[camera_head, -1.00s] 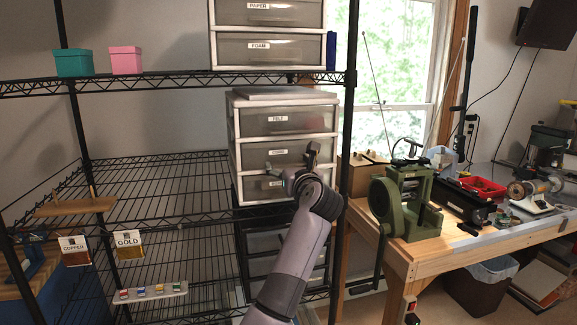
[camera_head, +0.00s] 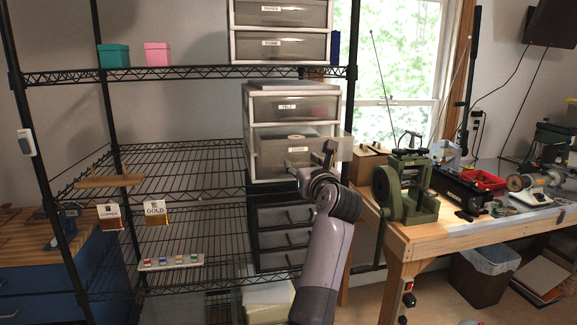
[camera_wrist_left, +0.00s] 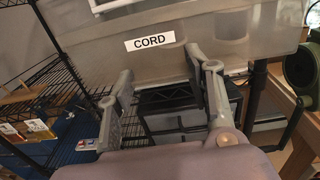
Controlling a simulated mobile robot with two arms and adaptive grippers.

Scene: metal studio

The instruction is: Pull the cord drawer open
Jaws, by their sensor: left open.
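The cord drawer (camera_head: 270,151) is in the white drawer unit on the wire rack, under the felt drawer (camera_head: 270,107). It looks pulled partly out, its front standing forward of the felt drawer and its top edge showing. In the left wrist view its grey translucent front (camera_wrist_left: 225,30) fills the top, with the CORD label readable. My right gripper is not in view.
Black drawers (camera_head: 285,238) stand below the white unit. A rack post (camera_head: 350,110) rises close to the right of my left gripper. The wooden workbench (camera_head: 440,238) with a green machine (camera_head: 405,190) is at the right. The shelf left of the unit is mostly free.

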